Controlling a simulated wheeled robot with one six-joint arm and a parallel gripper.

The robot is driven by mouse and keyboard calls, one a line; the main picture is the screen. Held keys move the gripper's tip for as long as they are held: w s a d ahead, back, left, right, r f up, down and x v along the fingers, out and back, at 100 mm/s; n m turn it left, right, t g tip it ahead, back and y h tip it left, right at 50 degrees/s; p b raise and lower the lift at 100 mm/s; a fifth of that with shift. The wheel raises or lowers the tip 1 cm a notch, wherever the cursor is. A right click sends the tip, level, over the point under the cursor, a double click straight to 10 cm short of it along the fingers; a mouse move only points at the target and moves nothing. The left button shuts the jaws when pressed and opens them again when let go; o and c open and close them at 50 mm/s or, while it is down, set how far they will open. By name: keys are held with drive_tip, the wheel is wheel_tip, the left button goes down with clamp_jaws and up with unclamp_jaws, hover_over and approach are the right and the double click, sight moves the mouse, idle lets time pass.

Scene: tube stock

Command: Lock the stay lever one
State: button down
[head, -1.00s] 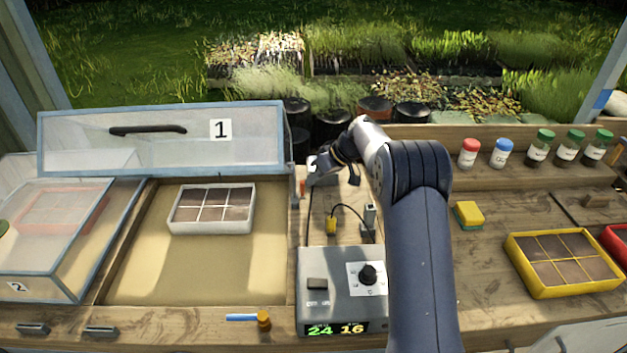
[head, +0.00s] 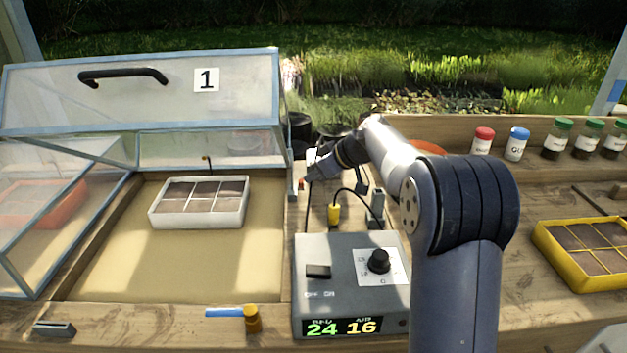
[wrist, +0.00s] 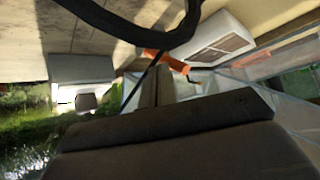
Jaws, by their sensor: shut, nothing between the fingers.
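The lid of frame one (head: 140,95), marked 1, stands raised over its sand bed at the left. A small orange lever (head: 301,184) sits at the right side of frame one and looks like its stay lever. In the wrist view the orange lever (wrist: 165,62) is just beyond the fingers. My gripper (head: 309,172) is shut and empty, close beside and above the lever. I cannot tell whether it touches. The lever's lower part is partly hidden, and its locked state is not clear.
A grey control box (head: 350,285) with a knob and a 24/16 display stands right of the frame, with a yellow plug (head: 334,214) and black cable behind. A white seed tray (head: 199,221) lies in the bed. An amber knob (head: 252,318) with a blue bar is at the front.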

drive_tip(key=shift+r+p, duration=0.1)
drive_tip(key=shift+p, duration=0.35)
drive_tip(key=shift+w, duration=0.1)
drive_tip(key=shift+w+p, duration=0.45)
drive_tip(key=shift+w, duration=0.3)
drive_tip(key=shift+r, duration=0.1)
drive_tip(key=v, duration=1)
drive_tip(key=shift+s+d+r, duration=0.2)
drive_tip(key=shift+d+r, duration=0.05)
drive_tip(key=shift+a, duration=0.1)
